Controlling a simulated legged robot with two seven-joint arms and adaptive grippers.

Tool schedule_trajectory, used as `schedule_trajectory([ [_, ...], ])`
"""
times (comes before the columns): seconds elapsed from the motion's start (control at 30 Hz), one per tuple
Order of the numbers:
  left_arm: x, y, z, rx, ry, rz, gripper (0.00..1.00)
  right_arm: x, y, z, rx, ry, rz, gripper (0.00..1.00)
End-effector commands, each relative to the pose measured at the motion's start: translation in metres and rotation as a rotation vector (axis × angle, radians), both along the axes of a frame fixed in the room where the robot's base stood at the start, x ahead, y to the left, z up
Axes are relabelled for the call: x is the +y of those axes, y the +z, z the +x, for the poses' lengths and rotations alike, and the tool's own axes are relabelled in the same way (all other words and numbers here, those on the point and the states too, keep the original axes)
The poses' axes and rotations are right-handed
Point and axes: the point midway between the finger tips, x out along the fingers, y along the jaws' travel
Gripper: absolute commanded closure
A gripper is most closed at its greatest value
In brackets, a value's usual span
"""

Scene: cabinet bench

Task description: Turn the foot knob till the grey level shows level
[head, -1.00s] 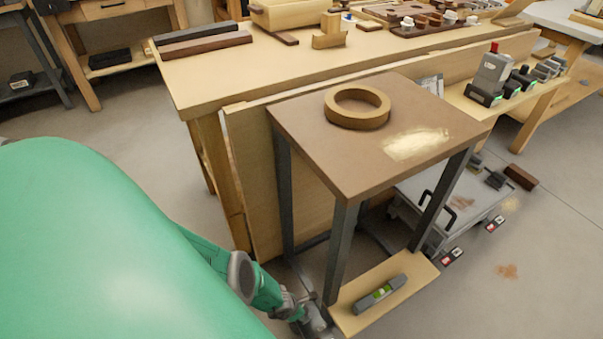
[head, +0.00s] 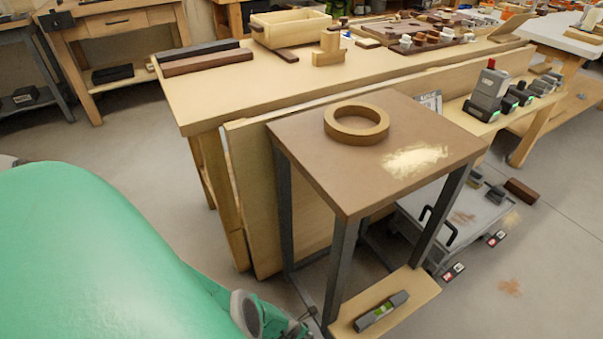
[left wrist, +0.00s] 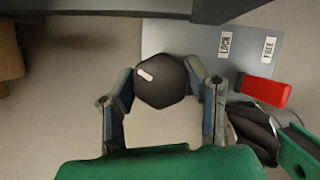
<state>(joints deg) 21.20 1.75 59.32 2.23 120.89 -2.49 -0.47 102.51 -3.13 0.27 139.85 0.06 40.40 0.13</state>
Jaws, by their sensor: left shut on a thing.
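The grey level (head: 381,312) with a green vial lies on the low wooden shelf (head: 425,290) of the small stand in the head view. Its bubble is too small to read surely. The foot knob (left wrist: 160,78), black and six-sided with a white mark, shows in the left wrist view under a dark frame bar. My left gripper (left wrist: 168,88) is shut on the knob, one finger on each side. In the head view my left arm reaches down beside the stand's near leg, its gripper mostly cut off by the bottom edge. My right gripper is in neither view.
The stand's brown top (head: 330,180) carries a wooden ring (head: 357,136). A red lever (left wrist: 265,90) sits right of the knob by LOCK and FREE labels (left wrist: 268,48). A long workbench (head: 200,105) stands behind. A grey wheeled platform (head: 470,222) is right of the stand.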

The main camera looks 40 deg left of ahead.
Motion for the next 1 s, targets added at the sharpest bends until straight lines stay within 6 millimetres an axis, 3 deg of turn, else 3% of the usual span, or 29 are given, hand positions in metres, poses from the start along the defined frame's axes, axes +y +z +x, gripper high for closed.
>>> schedule_trajectory([
  [0.03, 0.0009, 0.001, 0.0026, -0.004, 0.0, 0.001, 0.86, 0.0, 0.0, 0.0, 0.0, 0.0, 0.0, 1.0],
  [0.07, 0.001, 0.001, 0.0026, -0.004, 0.0, 0.001, 0.47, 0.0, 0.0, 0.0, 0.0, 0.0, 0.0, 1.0],
  [0.1, 0.0009, 0.0009, 0.0025, -0.004, 0.0, 0.001, 0.37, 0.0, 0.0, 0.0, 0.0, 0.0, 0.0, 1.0],
  [0.67, 0.0002, 0.0005, 0.0014, -0.002, -0.019, 0.001, 0.37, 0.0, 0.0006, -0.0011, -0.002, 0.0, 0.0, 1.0],
  [1.0, 0.0013, -0.0003, 0.0025, -0.001, -0.254, 0.001, 0.37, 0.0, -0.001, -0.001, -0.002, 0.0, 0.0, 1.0],
])
